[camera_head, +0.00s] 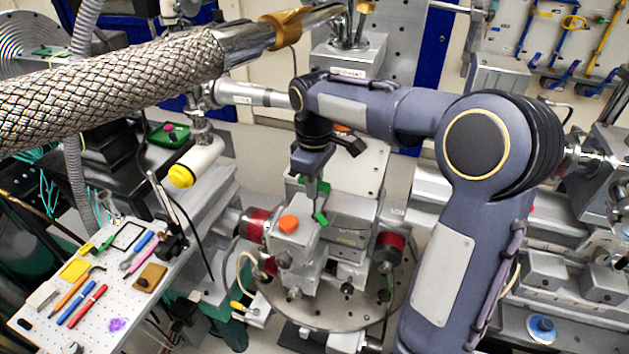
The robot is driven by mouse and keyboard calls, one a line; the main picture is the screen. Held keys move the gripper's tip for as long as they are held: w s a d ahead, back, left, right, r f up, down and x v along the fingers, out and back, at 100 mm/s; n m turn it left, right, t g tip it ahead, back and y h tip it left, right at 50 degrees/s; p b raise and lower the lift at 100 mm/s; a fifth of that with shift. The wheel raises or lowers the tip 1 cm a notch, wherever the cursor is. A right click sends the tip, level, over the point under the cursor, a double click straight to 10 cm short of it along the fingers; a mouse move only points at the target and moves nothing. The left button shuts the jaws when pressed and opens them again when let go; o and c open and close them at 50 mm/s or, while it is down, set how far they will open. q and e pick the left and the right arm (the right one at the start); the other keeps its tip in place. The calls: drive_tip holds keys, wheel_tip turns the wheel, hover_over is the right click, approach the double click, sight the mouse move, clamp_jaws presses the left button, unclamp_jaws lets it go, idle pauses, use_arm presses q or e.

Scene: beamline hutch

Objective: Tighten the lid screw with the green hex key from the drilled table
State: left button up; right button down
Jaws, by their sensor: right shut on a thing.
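My right gripper (317,190) reaches in from the right and points down over the middle of the metal assembly. It is shut on the green hex key (320,218), whose green parts show at and below the fingers. The key's lower end is close above or touching the top of a grey metal block (345,236); I cannot tell which. The lid screw is too small or hidden to make out. The white drilled table (140,305) is at the lower left. My left gripper is not in view.
An orange knob (288,223) stands just left of the key. Red-ended cylinders (387,248) flank the block on a round drilled plate (340,318). Pens, pliers and other tools lie on the drilled table. A thick braided hose (110,90) crosses the upper left.

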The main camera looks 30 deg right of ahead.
drive_tip(key=shift+m, duration=0.7)
drive_tip(key=m, duration=0.3)
drive_tip(key=shift+p, duration=0.35)
drive_tip(key=shift+m, duration=0.5)
drive_tip(key=m, duration=0.4)
drive_tip(key=shift+f+p, duration=0.1)
drive_tip(key=shift+p, duration=0.2)
drive_tip(key=m, duration=0.4)
drive_tip(key=shift+p, duration=0.3)
